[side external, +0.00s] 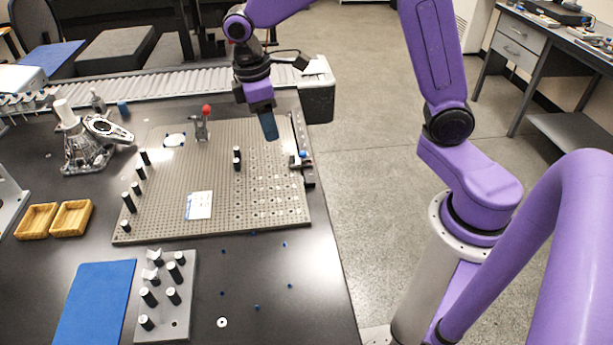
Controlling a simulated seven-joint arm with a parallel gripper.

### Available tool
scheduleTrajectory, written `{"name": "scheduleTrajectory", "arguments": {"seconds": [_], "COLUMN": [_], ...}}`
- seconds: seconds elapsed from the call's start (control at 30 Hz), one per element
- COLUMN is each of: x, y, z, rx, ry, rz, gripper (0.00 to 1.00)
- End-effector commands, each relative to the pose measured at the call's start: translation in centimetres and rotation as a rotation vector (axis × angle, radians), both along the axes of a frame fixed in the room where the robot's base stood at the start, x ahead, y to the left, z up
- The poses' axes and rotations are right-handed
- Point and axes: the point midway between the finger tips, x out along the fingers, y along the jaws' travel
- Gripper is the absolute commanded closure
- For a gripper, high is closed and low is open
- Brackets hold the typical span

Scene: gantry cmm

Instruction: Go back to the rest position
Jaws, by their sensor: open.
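My gripper (269,124) hangs at the end of my purple arm, above the back right part of the grey perforated fixture plate (200,222). It points down and looks empty, with nothing visible between its fingers. The fingers appear edge-on as one dark blue shape, so the gap between them is hard to see. It is apart from the black standoffs (237,158) on the plate below.
A clamp with a red ball (207,110) stands at the plate's back. A blue-topped part (303,155) sits at its right edge. Several black posts line its left side. A metal casting (85,150), yellow bins (70,218), a blue mat (95,300) and a roller conveyor (170,83) surround it.

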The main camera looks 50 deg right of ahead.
Motion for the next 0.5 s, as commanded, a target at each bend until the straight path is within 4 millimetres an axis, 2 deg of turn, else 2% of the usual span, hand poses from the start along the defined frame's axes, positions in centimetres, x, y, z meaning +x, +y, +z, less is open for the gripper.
{"name": "scheduleTrajectory", "arguments": {"seconds": [0.03, 0.23, 0.5], "x": [-1.9, -9.2, -18.8], "y": [0.5, 1.4, 0.0], "z": [0.5, 1.4, 1.2], "rx": [0.013, 0.063, 0.135], "ry": [-0.009, -0.037, -0.057], "rz": [0.02, 0.087, 0.171], "gripper": [0.47, 0.47, 0.47]}}
